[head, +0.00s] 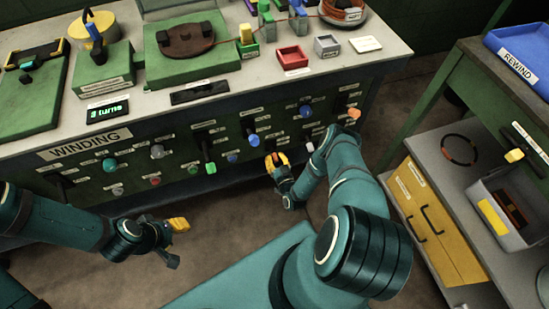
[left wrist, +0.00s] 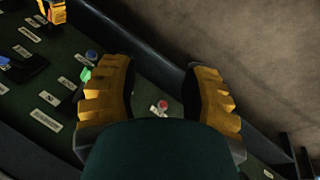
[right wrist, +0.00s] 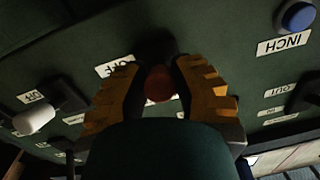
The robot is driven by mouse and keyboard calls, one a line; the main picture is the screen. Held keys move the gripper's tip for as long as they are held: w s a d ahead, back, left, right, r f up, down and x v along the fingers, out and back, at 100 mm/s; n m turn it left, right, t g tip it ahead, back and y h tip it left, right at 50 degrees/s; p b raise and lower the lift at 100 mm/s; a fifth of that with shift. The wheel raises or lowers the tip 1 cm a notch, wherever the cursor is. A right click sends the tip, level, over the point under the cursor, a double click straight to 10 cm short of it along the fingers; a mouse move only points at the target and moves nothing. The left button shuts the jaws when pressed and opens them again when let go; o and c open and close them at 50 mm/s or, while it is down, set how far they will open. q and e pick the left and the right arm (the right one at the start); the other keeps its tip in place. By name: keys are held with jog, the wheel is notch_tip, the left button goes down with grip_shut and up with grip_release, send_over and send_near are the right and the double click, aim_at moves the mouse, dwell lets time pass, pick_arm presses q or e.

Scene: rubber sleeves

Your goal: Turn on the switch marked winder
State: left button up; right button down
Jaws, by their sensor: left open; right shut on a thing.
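The front panel of the winding bench (head: 130,168) carries several switches, knobs and buttons with small labels. I cannot read "winder" on any of them. My right gripper (head: 279,160) is at the panel, shut on a dull red knob; in the right wrist view (right wrist: 158,98) its fingers are around this knob (right wrist: 158,84). A label reading OFF (right wrist: 115,66) is beside the knob, and the label on its other side is hidden by a finger. My left gripper (head: 178,225) is open and empty, in front of and below the panel's left half; it also shows in the left wrist view (left wrist: 160,85).
A white-tipped switch (right wrist: 35,118) and a blue button (right wrist: 297,16) labelled INCH flank the held knob. A green-tipped lever (head: 210,167) is further left. A side table with a yellow drawer (head: 437,220) stands at the right. The floor between is clear.

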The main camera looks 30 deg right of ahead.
aim_at(273, 152)
notch_tip(273, 152, up, 2)
jog(key=g+p, duration=0.4)
jog(key=p, duration=0.1)
jog(key=shift+r+y, duration=0.1)
jog(key=shift+y, duration=0.3)
jog(key=g+p, duration=0.1)
jog(key=r+g, duration=0.1)
jog(key=shift+g+y+p, duration=0.3)
jog(key=shift+p, duration=0.05)
jog(key=shift+r+g, duration=0.1)
jog(key=shift+g, duration=0.6)
jog(key=c, duration=0.7)
grip_release()
jog(key=shift+w, duration=0.1)
jog(key=shift+c, duration=0.2)
jog(key=shift+p, duration=0.3)
